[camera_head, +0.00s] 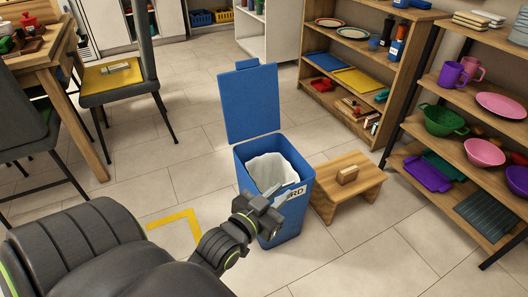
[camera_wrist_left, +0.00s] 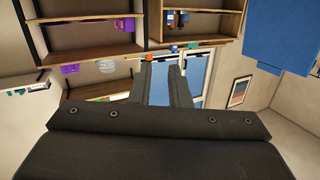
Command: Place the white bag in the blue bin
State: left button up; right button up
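The blue bin (camera_head: 277,228) stands on the tiled floor in the head view, its lid (camera_head: 250,103) raised upright at the back. The white bag (camera_head: 268,170) is inside the bin, its crumpled upper part showing below the rim; its lower part is hidden. My left gripper (camera_head: 278,191) is in front of the bin's front rim and overlaps the bin's label in the picture. In the left wrist view the two fingers (camera_wrist_left: 164,82) are apart with nothing between them. The blue lid also shows at the top right there (camera_wrist_left: 268,38). My right gripper is not in view.
A wooden step stool (camera_head: 346,200) stands close to the bin's right side. Shelves with dishes (camera_head: 465,110) line the right. A grey chair (camera_head: 122,80) and table are at left. Yellow floor tape (camera_head: 178,216) lies left of the bin. The floor behind is clear.

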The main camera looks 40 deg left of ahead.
pick_arm(q)
jog(key=s+r+n+t+y, duration=0.1)
jog(key=s+r+t, duration=0.1)
jog(key=s+r, duration=0.3)
jog(key=shift+r, duration=0.7)
jog(key=shift+w+a, duration=0.1)
